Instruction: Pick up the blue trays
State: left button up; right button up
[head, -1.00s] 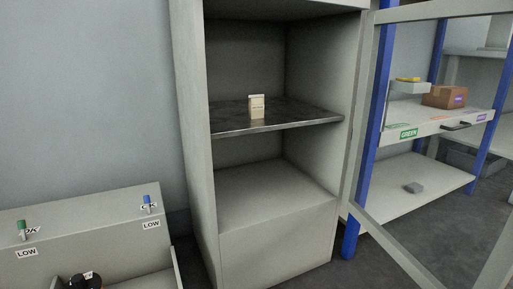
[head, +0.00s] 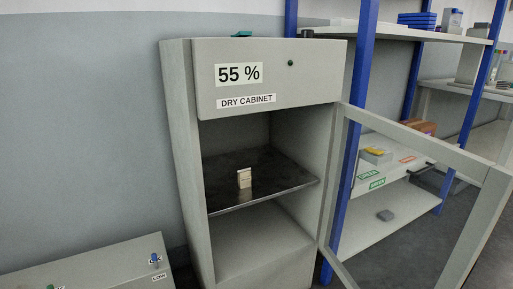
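A stack of blue trays (head: 417,20) sits on the top shelf of the blue-post rack, at the upper right of the head view. The stack looks small and far off, so I cannot tell how many trays it holds. Neither of my grippers shows in the head view.
The dry cabinet (head: 246,75) stands in the middle with its framed door (head: 420,144) swung open to the right, in front of the rack. A small white box (head: 244,178) stands on its dark shelf (head: 270,170). A cardboard box (head: 414,127) is on the rack's middle shelf.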

aim_at(422, 21)
jog(key=i+l+u, duration=0.25)
jog(key=l, duration=0.75)
jog(key=i+l+u, duration=0.1)
jog(key=l+u, duration=0.15)
jog(key=l, duration=0.7)
jog(key=l+u, duration=0.25)
jog(key=l, duration=0.8)
jog(key=z, duration=1.2)
